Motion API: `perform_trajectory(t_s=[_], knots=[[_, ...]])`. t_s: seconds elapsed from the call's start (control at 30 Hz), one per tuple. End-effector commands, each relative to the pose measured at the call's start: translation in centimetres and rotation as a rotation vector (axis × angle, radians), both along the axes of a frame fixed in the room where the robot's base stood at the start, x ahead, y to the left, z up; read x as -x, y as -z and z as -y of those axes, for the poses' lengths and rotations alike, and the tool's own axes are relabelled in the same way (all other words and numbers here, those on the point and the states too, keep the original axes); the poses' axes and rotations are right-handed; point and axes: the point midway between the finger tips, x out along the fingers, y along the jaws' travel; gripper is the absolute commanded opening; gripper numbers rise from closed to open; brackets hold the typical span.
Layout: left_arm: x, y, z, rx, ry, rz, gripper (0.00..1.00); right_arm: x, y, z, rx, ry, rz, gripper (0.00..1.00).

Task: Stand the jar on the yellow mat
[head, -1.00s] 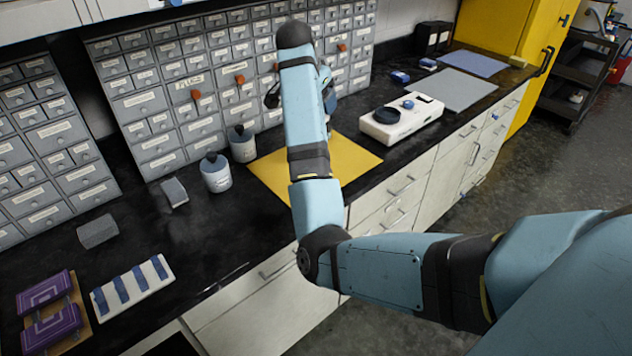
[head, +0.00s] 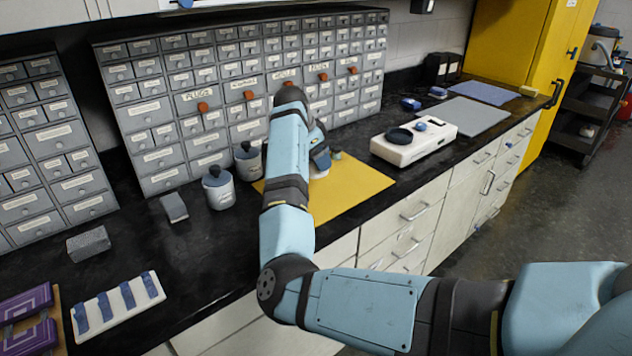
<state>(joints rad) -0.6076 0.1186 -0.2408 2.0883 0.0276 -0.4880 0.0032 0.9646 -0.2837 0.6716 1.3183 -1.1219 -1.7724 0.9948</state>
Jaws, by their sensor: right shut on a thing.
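The yellow mat (head: 345,197) lies flat on the black counter, partly hidden by my right arm. My right gripper (head: 321,158) is over the back part of the mat, mostly behind my forearm. It is shut on a pale jar (head: 319,173), of which only a small lower part shows. The jar's base is at or just above the mat; I cannot tell whether it touches. My left gripper is not in view.
Two grey-white jars with dark lids, a nearer one (head: 219,188) and a farther one (head: 248,162), stand left of the mat. A white scale-like device (head: 415,145) is to the right. Grey drawer cabinets (head: 160,110) line the back. The mat's front right is clear.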

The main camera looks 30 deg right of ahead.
Motion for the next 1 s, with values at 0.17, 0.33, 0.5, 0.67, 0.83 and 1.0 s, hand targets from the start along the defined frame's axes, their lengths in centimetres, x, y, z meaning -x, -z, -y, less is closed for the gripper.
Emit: perform_trajectory(t_s=[0.17,0.33,0.5,0.67,0.83,1.0], knots=[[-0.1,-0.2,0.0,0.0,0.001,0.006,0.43,0.0,1.5,0.0,0.0,0.001,0.001,0.45],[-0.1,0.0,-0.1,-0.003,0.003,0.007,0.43,0.0,3.2,0.0,-0.001,0.001,-0.002,0.45],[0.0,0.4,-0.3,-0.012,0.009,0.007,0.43,0.0,6.2,0.0,0.0,-0.001,-0.001,0.45],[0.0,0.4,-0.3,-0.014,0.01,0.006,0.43,0.0,7.3,0.0,-0.001,0.0,0.0,0.45],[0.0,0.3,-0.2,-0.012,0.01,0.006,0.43,0.0,7.3,0.0,0.0,0.001,0.001,0.45],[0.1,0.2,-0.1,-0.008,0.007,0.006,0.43,0.0,7.6,0.0,-0.001,0.0,0.0,0.81]])
